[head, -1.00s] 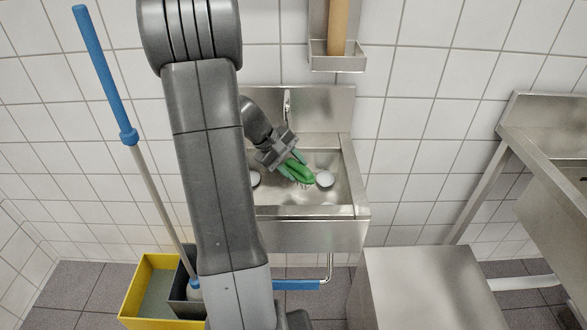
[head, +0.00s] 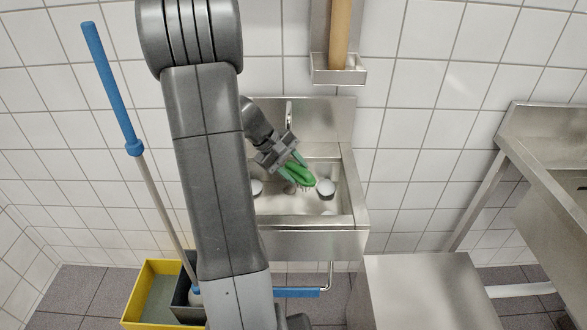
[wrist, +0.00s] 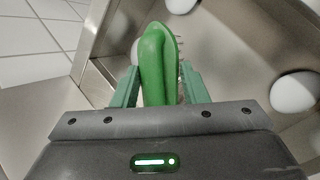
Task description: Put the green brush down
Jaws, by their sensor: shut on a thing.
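The green brush (head: 298,174) is in my gripper (head: 291,168), over the basin of the steel sink (head: 334,207) in the head view. In the wrist view the green brush (wrist: 157,66) sits between the two green fingers of my gripper (wrist: 158,88), with its bristles at the right side. My gripper is shut on it. I cannot tell whether the bristles touch the basin floor.
A white round thing (head: 325,187) lies in the basin right of the brush, and another (head: 257,187) lies left. The tap (head: 289,112) stands behind. A yellow bucket (head: 150,296) and a blue-handled mop (head: 110,85) are at left. A steel surface (head: 420,285) is at right.

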